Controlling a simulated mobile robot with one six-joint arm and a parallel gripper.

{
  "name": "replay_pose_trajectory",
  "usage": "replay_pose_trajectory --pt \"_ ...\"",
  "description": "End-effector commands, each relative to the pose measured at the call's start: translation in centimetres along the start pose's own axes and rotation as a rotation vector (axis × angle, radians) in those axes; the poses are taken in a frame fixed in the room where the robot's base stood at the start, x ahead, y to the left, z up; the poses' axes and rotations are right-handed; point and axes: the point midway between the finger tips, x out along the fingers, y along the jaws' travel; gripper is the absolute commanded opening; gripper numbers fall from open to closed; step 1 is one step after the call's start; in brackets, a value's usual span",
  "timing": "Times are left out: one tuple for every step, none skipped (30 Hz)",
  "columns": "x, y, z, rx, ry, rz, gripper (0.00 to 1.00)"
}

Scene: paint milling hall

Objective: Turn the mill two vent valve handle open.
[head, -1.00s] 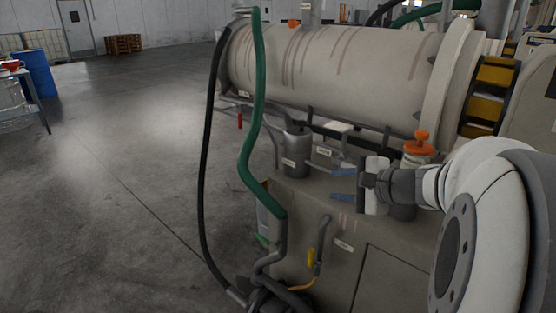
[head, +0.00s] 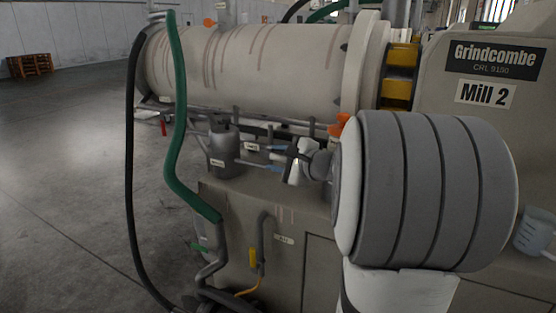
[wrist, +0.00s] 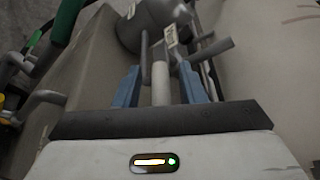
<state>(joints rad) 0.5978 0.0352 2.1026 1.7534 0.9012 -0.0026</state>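Mill 2, with its sign (head: 486,93), has a long pale cylinder (head: 255,65) above a beige cabinet. My gripper (head: 258,158) is over the cabinet top, beside a grey pot (head: 224,150). In the wrist view its two blue fingers (wrist: 160,86) are apart, with a pale upright rod (wrist: 160,82) between them and clear gaps both sides. A grey bar handle (wrist: 212,51) lies just beyond the fingertips, near a small white tag (wrist: 171,37). The tag's text is too small to read, so I cannot tell which part is the vent valve handle.
A green hose (head: 175,120) and a black hose (head: 130,150) hang at the mill's left. An orange knob (head: 338,126) is partly hidden by my arm. A yellow handle (head: 252,258) is low on the cabinet front.

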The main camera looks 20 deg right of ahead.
Motion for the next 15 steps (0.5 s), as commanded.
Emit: replay_pose_trajectory --pt "0.03 -0.01 0.01 0.0 0.0 0.0 0.37" --pt "0.02 -0.02 0.01 0.0 0.0 0.0 0.37" --pt "0.01 -0.02 0.01 0.0 0.0 0.0 0.37" --pt "0.0 -0.02 0.01 0.0 0.0 0.0 0.37" --pt "0.0 -0.02 0.0 0.0 0.0 0.0 0.37" --pt "-0.01 -0.02 0.0 0.0 0.0 0.0 0.35" --pt "-0.01 -0.02 0.0 0.0 0.0 0.0 0.33" --pt "-0.02 -0.02 0.0 0.0 0.0 0.0 0.3" --pt "-0.02 -0.02 -0.01 0.0 0.0 0.0 0.27" --pt "-0.03 -0.02 -0.01 0.0 0.0 0.0 0.25" --pt "-0.03 -0.02 -0.01 0.0 0.0 0.0 0.22" --pt "-0.03 -0.02 -0.01 0.0 0.0 0.0 0.19" --pt "-0.04 -0.02 -0.02 0.0 0.0 0.0 0.17" --pt "-0.04 -0.03 -0.02 0.0 0.0 0.0 0.14" --pt "-0.04 -0.02 -0.02 0.0 0.001 0.0 0.11"
